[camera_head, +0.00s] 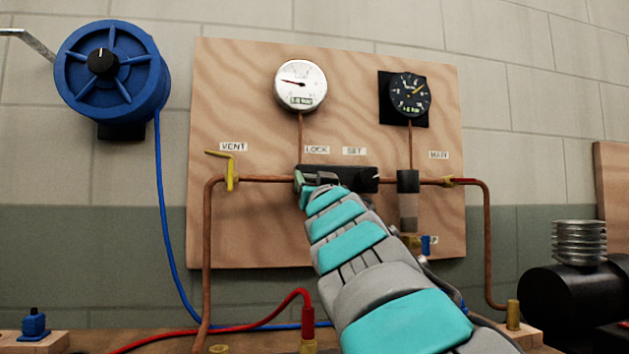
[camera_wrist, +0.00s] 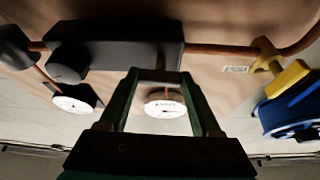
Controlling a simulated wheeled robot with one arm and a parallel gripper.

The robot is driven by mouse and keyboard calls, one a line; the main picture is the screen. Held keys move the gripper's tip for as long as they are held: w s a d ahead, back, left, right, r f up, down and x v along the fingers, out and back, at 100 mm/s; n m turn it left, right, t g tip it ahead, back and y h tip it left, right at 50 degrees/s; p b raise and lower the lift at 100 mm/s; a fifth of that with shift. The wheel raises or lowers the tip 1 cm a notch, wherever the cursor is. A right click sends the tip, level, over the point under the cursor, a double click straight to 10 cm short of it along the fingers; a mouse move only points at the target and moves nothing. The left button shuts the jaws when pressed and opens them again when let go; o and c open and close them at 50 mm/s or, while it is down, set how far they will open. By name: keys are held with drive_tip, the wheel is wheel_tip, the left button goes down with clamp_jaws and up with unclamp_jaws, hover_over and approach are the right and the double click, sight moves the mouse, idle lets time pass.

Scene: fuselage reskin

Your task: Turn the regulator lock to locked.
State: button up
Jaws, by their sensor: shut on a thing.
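The black regulator body (camera_head: 345,176) sits on the copper pipe under the LOCK and SET labels. My gripper (camera_head: 311,182) is at its left end, below the LOCK label, shut on the regulator lock, which the fingers hide. I cannot read the lock's position. The SET knob (camera_head: 368,181) is on the right end of the body. In the wrist view, which looks upside down, the regulator body (camera_wrist: 120,42) is at the top, my gripper (camera_wrist: 158,73) meets its edge, and the black SET knob (camera_wrist: 69,61) is to the left.
A white gauge (camera_head: 300,86) and a black gauge (camera_head: 410,95) are above on the wooden panel (camera_head: 240,80). A blue reel (camera_head: 125,85) hangs upper left. Hoses cross the bench below.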

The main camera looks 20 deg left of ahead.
drive_tip(key=shift+r+n+p, duration=0.1)
drive_tip(key=shift+n+p, duration=0.4)
drive_tip(key=shift+p, duration=0.35)
drive_tip(key=shift+n+y, duration=0.3)
drive_tip(key=o, duration=1.4)
drive_tip(key=b+v, duration=0.2)
drive_tip(key=v, duration=0.6)
drive_tip(key=shift+w, duration=0.1)
